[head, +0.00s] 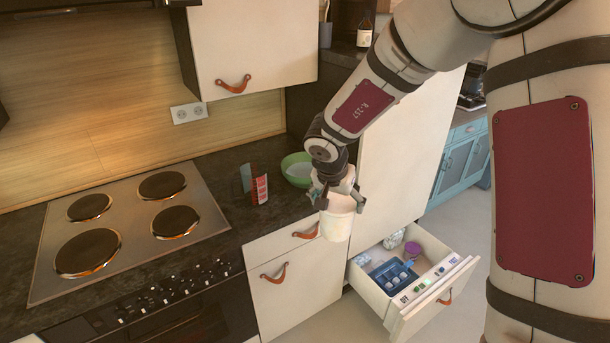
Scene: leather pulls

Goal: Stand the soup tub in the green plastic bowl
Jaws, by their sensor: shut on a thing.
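My gripper (337,197) points down and is shut on a white tub, the soup tub (337,222), holding it upright in the air in front of the counter's edge. The green plastic bowl (297,169) stands on the dark counter, behind and to the left of the gripper. The part of the bowl that shows looks empty and pale inside; its right side is partly hidden by my gripper.
A red carton (261,189) and a dark teal item (246,178) stand left of the bowl. A stove with several hotplates (162,186) lies farther left. Below the tub, an open drawer (412,292) holds a blue tray and small items. A wall cabinet (252,40) hangs above.

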